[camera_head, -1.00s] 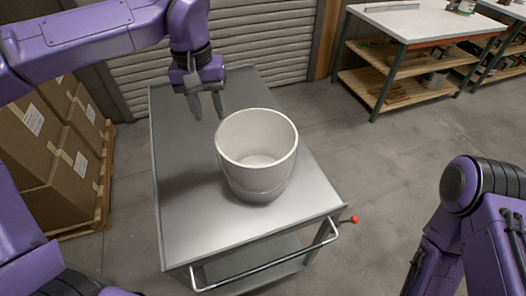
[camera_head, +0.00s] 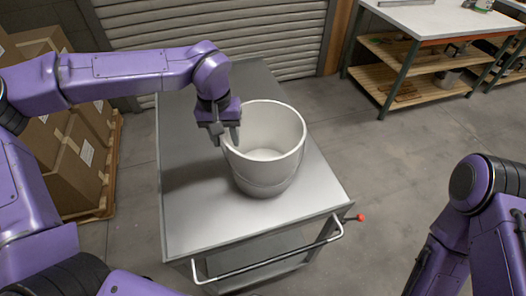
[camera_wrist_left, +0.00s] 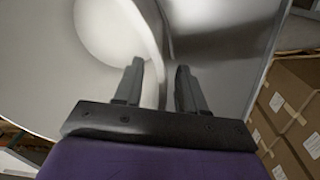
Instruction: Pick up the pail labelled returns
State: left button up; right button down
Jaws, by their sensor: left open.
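A white pail (camera_head: 265,150) stands upright on the grey metal cart (camera_head: 200,222). No label reading returns shows on the side I see. My left gripper (camera_head: 226,138) is open at the pail's left rim, pointing down. In the left wrist view, the pail (camera_wrist_left: 105,30) fills the upper left, and its rim runs up between the two open fingers (camera_wrist_left: 160,85), one on the inner side and one on the outer side. I cannot tell whether either finger touches the wall. My right gripper is out of view; only part of the right arm shows.
Cardboard boxes (camera_head: 85,155) on a wooden pallet stand left of the cart. A workbench with shelves (camera_head: 420,70) stands at the back right.

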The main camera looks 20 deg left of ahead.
pick_arm(q)
grip_shut()
jog(key=shift+r, duration=0.1)
dwell(1.2)
